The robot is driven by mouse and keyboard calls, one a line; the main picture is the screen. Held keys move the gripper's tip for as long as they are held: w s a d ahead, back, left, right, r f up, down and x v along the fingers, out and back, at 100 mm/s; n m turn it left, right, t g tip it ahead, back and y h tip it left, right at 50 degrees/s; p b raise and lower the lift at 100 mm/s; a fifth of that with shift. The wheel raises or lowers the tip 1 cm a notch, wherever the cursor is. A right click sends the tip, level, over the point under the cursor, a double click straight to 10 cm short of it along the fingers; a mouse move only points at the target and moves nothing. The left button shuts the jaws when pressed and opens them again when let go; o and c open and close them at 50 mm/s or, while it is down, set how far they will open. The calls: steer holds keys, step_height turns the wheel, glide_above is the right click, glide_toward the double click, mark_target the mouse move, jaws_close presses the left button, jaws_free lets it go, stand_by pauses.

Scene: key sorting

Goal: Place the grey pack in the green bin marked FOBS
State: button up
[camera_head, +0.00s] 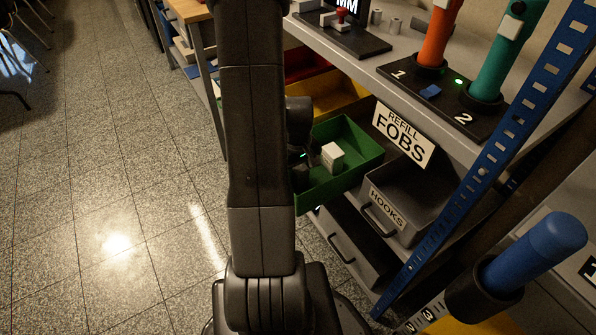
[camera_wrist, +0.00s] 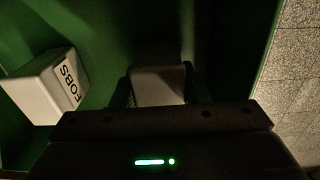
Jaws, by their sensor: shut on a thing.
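The green bin (camera_head: 360,139) is pulled out from the shelf, next to a white sign reading REFILL FOBS (camera_head: 403,134). A pale box (camera_head: 332,157) lies inside it; in the wrist view this box (camera_wrist: 47,86) bears the word FOBS. My gripper (camera_wrist: 158,92) is shut on the grey pack (camera_wrist: 160,84), whose pale grey face shows between the dark fingers. The green floor and wall of the bin surround the pack in the wrist view, to the right of the pale box. Whether the pack touches the floor cannot be told. My arm hides most of the gripper in the head view.
A yellow bin (camera_head: 335,92) and a red bin (camera_head: 305,64) sit behind the green one. A grey HOOKS bin (camera_head: 412,210) is in front right. A blue perforated post (camera_head: 490,160) stands at the right. Open floor (camera_head: 110,170) lies left.

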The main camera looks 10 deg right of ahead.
steer(key=shift+f, duration=0.2)
steer(key=o, duration=1)
steer(key=shift+r, duration=0.1)
step_height(320, 180, up, 12)
steer(key=p, duration=0.3)
steer(key=shift+r, duration=0.15)
